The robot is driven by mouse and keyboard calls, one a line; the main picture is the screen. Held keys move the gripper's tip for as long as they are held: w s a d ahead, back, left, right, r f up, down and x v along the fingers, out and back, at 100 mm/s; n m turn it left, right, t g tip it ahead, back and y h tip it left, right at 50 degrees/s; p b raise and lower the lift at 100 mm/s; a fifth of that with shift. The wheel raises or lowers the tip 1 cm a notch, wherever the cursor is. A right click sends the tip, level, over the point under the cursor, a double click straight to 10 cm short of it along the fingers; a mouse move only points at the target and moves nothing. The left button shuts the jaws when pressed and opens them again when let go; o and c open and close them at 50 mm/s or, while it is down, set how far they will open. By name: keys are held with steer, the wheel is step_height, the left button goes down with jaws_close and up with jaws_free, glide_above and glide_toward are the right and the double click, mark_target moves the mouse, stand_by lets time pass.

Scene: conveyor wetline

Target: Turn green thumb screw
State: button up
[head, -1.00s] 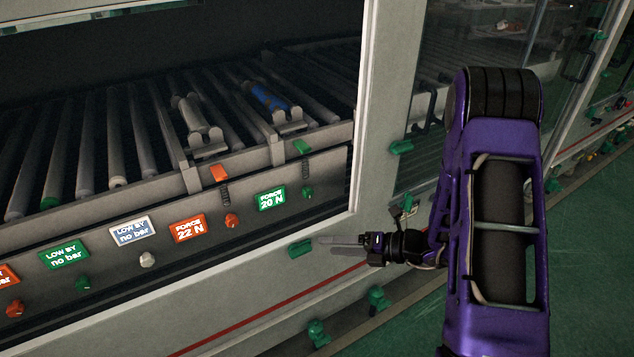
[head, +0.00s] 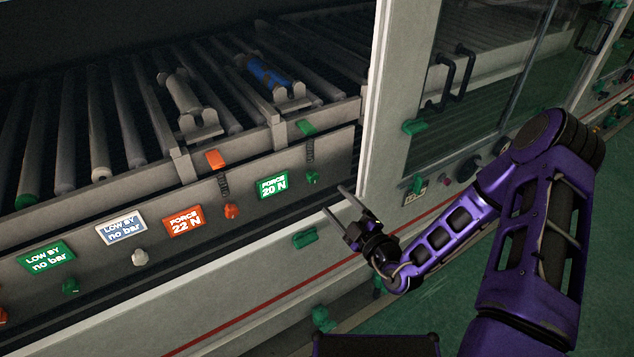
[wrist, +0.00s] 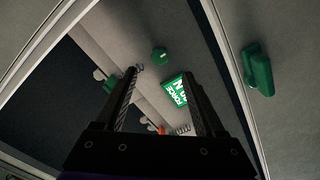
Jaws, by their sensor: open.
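A green thumb screw (head: 312,178) sits on the sloped grey panel, right of the green "FORCE 20 N" label (head: 272,185). In the wrist view the thumb screw (wrist: 159,54) shows ahead, between and beyond the finger ends, beside the label (wrist: 175,92). Another green thumb screw (head: 71,286) is at the lower left, below the green "LOW BY no bar" label (head: 47,257). My gripper (head: 338,207) is open and empty, to the right of and below the first screw, apart from the panel. Its fingers (wrist: 158,85) are spread wide in the wrist view.
Orange (head: 232,211) and white (head: 139,257) knobs line the same panel. Green latches (head: 305,237) sit on the cabinet front. A grey frame post (head: 375,110) stands right of the opening. Rollers bear a grey cylinder (head: 183,92) and a blue one (head: 268,74).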

mark_target(315, 180)
steer(key=b+x, duration=0.1)
steer(key=x, duration=0.8)
steer(key=shift+w+a, duration=0.25)
steer(key=shift+w, duration=0.05)
steer(key=shift+c, duration=0.4)
jaws_close()
